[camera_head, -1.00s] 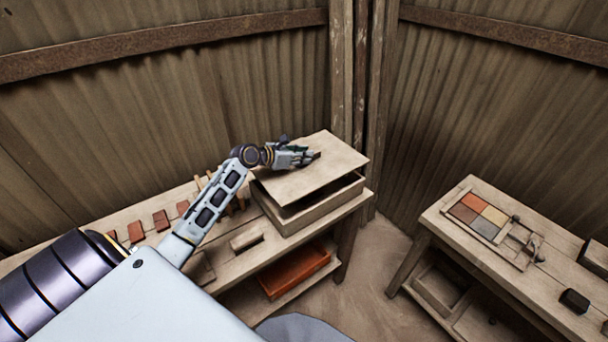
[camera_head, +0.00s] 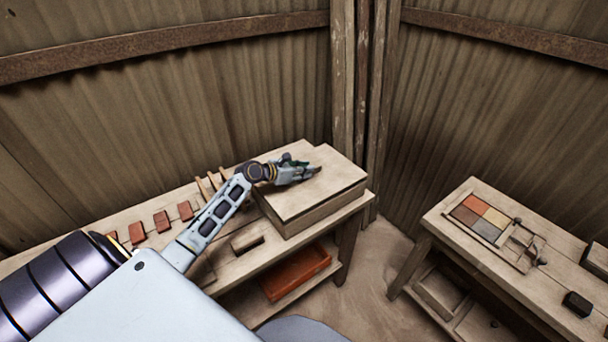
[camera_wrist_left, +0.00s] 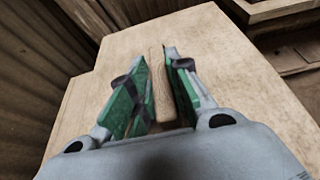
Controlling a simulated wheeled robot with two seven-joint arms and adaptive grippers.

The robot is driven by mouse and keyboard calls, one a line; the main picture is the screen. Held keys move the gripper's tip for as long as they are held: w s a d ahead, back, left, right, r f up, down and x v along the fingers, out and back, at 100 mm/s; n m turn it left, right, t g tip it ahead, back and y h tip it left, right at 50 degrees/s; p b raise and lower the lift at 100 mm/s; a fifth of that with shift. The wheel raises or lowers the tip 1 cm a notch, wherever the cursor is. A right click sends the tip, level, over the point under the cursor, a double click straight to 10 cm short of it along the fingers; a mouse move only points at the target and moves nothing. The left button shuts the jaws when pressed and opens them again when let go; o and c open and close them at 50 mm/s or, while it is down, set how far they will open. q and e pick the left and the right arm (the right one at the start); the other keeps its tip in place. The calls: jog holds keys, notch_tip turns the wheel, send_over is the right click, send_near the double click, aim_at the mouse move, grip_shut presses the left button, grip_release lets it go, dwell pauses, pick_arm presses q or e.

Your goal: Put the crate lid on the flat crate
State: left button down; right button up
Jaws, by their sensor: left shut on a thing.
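The crate lid (camera_head: 334,165) is a flat pale wooden board lying over the flat crate (camera_head: 318,213) at the right end of the left bench. In the head view the lid looks level with the crate's rim, with no clear gap along the front. My left gripper (camera_head: 316,171) is over the lid and shut on its wooden handle. The left wrist view shows the handle (camera_wrist_left: 160,92) between the green-padded fingers, with the lid's surface (camera_wrist_left: 235,75) around it. The crate's far sides are hidden. My right gripper is not in view.
Several red-brown tiles (camera_head: 161,221) and a small wooden block (camera_head: 246,242) lie on the left bench (camera_head: 225,262). An orange-red tray (camera_head: 297,275) is on its lower shelf. The right bench holds a frame with coloured tiles (camera_head: 480,219). Corrugated walls stand close behind.

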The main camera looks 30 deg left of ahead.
pick_arm(q)
jog(key=shift+f, duration=0.9)
jog(key=c, duration=1.3)
grip_release()
jog(key=shift+f, duration=0.1)
jog(key=shift+s, duration=0.15)
notch_tip(320, 180, up, 5)
send_over(278, 189)
jog(key=shift+d+f, duration=0.1)
jog(key=shift+f, duration=0.05)
jog(key=shift+o, duration=0.3)
